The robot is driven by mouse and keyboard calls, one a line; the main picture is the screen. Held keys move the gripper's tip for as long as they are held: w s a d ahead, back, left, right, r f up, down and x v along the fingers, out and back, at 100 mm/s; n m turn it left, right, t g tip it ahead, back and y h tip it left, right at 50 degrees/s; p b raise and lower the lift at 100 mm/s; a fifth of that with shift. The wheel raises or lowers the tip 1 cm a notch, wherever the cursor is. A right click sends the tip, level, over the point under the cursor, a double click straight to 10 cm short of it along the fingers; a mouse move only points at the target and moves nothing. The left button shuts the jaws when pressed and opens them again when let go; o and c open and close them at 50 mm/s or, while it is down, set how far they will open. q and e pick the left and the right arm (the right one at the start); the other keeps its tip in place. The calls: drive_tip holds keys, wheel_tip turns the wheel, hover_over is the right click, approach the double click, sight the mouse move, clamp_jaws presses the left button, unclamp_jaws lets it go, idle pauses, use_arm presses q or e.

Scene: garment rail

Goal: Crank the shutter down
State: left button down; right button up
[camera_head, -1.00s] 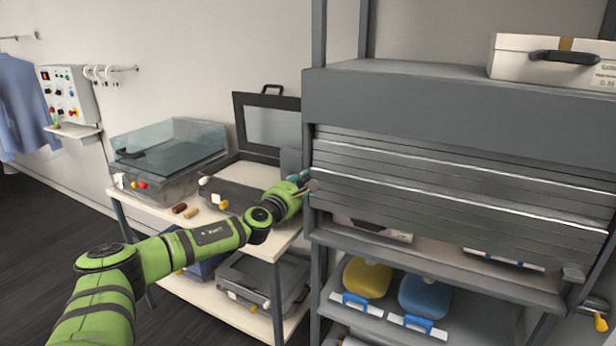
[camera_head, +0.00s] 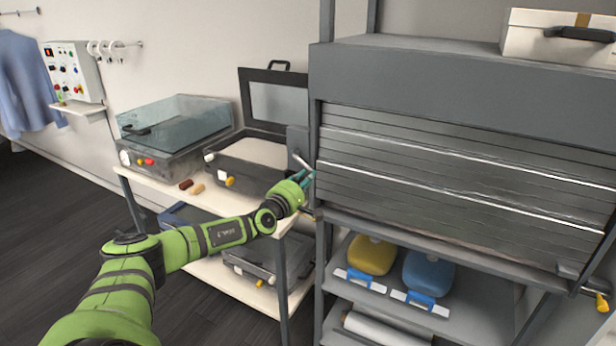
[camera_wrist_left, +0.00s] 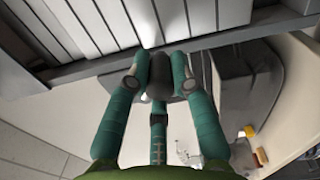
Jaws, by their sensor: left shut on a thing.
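The grey slatted shutter (camera_head: 450,180) hangs in the front of the rack. Its lower edge now sits about at the shelf below, and I cannot tell if a thin gap is left. My left gripper (camera_head: 304,181) is at the left post of the rack, beside the shutter. In the left wrist view, its teal fingers are closed around the dark knob of the crank (camera_wrist_left: 157,86). A metal piece of the crank (camera_head: 301,162) shows just above the fingertips in the head view. My right gripper is in neither view.
A white table (camera_head: 220,205) with an open-lidded case (camera_head: 250,155) and a clear-lidded box (camera_head: 175,135) stands left of the rack. Yellow (camera_head: 371,255) and blue (camera_head: 428,273) containers sit on the lower shelf. A yellow handle (camera_head: 602,302) sticks out at the lower right.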

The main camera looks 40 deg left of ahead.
use_arm(q)
drive_tip(key=shift+s+a+f+m, duration=0.1)
drive_tip(key=shift+a+f+m, duration=0.35)
drive_tip(key=shift+m, duration=0.65)
drive_tip(key=shift+a, duration=0.15)
drive_tip(key=shift+r, duration=0.1)
drive_tip(key=c, duration=1.2)
unclamp_jaws()
drive_tip(key=shift+o, duration=0.7)
drive_tip(key=shift+s, duration=0.1)
drive_tip(key=v, duration=1.1)
drive_tip(key=shift+s, duration=0.4)
